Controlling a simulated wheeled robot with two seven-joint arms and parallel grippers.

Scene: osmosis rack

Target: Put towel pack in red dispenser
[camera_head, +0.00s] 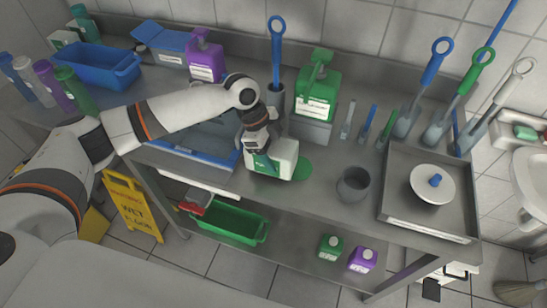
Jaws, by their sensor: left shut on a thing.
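A white pack with green on it (287,160) is in the middle of the head view, over the steel worktop. I take it to be the towel pack. My left gripper (262,160) reaches in from the left and is shut on this pack, covering part of its near left side. A green round patch shows beside the pack on the worktop; I cannot tell whether the pack touches the top. No red dispenser shows clearly. A small red and grey thing (197,201) is low at the left end of the green bin; I cannot tell what it is. My right gripper is not in view.
The steel worktop (325,190) holds a blue tray (195,151), purple jug (205,60), green jug (318,85), grey cup (353,184) and a rimmed tray (425,226) with a white lid. Brushes stand behind. Below are a green bin (232,222) and a yellow floor sign (133,207).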

